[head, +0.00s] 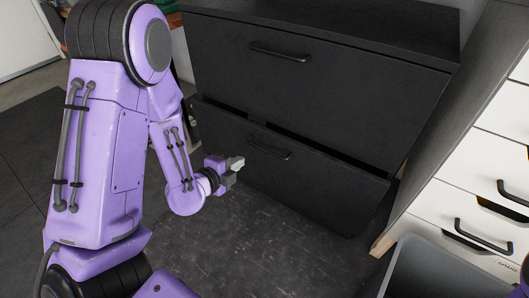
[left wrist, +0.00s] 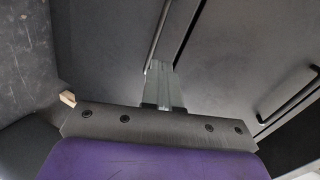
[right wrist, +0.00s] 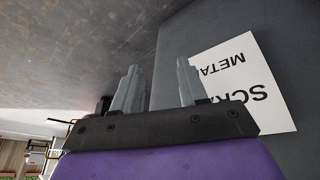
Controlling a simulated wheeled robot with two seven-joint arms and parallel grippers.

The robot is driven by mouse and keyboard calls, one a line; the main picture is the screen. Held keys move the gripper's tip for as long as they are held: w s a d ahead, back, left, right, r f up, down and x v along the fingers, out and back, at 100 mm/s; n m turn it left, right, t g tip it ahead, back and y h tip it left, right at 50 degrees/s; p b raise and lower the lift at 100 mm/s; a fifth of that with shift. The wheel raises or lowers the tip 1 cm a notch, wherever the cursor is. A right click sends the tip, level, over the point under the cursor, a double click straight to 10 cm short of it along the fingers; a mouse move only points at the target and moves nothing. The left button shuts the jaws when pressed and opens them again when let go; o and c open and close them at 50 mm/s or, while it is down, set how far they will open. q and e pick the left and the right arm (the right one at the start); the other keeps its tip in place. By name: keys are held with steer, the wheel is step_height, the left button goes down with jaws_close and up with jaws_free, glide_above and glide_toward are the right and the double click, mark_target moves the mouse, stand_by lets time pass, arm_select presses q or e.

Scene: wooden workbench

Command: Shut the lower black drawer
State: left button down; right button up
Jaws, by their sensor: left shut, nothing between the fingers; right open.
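The lower black drawer (head: 310,185) is part of a dark cabinet in the head view. It stands a little open, with a dark gap along its top edge below the upper drawer. Its bar handle (head: 268,148) is on its front. My left gripper (head: 236,165) is shut and empty, close to the drawer front just below and left of the handle. In the left wrist view its closed fingers (left wrist: 162,85) point at the drawer front (left wrist: 100,50), with tips by a handle bar (left wrist: 157,35); contact is unclear. My right gripper (right wrist: 157,65) is open and empty.
The upper black drawer (head: 310,70) is above. White drawers (head: 480,190) with black handles stand at the right. A grey bin (head: 425,270) is at lower right. A "SCRAP METAL" label (right wrist: 245,80) shows beside my right gripper. Dark floor (head: 270,240) lies free before the cabinet.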

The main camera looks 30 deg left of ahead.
arm_select(q)
steer(key=m, duration=0.2)
steer(key=b, duration=0.6)
glide_toward(269, 135)
steer(key=shift+t+h, duration=0.3)
steer(key=shift+t, duration=0.1)
steer(key=w+f, duration=0.2)
steer(key=w, duration=0.1)
steer(key=w+f, duration=0.1)
steer(key=shift+w, duration=0.7)
steer(key=shift+w+r, duration=0.1)
steer(key=shift+w, duration=0.15)
arm_select(e)
step_height(269, 135, down, 7)
steer(key=s+n+g+y, duration=0.1)
steer(key=s+n+g, duration=0.1)
steer(key=shift+s+a+y, duration=0.3)
steer(key=shift+s+a, duration=0.1)
